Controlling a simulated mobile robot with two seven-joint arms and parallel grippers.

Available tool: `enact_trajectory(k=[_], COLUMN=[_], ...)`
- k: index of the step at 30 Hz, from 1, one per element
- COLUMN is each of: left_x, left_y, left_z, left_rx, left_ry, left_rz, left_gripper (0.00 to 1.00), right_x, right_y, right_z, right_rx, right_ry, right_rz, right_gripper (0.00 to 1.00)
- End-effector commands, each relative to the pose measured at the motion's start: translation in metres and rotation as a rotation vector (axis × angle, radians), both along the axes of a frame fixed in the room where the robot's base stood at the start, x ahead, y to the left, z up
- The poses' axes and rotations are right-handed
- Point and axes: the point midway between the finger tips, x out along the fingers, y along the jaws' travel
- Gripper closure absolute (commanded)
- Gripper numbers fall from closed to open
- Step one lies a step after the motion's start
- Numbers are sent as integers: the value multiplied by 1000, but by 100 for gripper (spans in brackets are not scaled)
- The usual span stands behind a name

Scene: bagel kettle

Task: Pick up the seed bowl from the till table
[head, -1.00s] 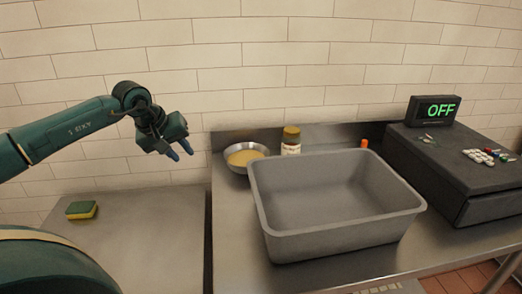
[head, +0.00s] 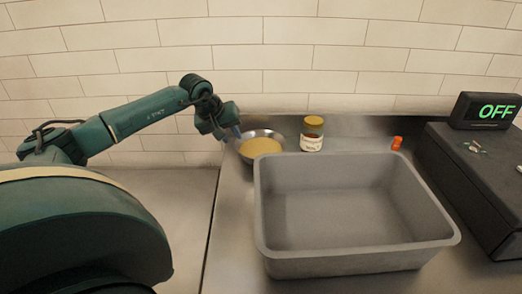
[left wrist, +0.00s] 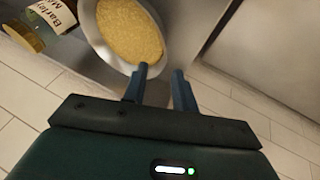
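The seed bowl (head: 262,146) is a shallow metal bowl of pale yellow seeds on the steel table, against the back wall behind the grey tub. My left gripper (head: 238,134) is at the bowl's left rim in the head view. In the left wrist view its two fingers (left wrist: 161,82) are apart with nothing held between them. There, one finger overlaps the near rim of the bowl (left wrist: 130,32) and the other lies just outside it. I cannot tell whether the fingers touch the rim. My right gripper is not in view.
A large empty grey tub (head: 350,262) stands close in front of the bowl. A yellow-lidded jar (head: 312,134) is just right of the bowl, with an orange-capped item (head: 397,143) further right. A black till (head: 475,180) with an OFF display (head: 490,110) is at the right.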

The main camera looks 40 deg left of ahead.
Motion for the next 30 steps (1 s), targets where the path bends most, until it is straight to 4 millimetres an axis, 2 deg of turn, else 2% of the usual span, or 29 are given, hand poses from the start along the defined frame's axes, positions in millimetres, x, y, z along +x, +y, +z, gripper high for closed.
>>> enact_trajectory(k=[7,12,20,30], left_x=[14,24,25,24], left_y=[4,5,6,6], left_z=[-26,-44,-47,-46], left_rx=[-6,-2,0,0], left_ry=[2,1,0,0], left_rz=[0,0,0,0], left_gripper=[72,72,72,99], right_x=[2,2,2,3], right_y=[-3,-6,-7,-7], right_z=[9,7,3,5], right_rx=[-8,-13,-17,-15], right_ry=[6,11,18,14], right_rz=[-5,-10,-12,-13], right_gripper=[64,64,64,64])
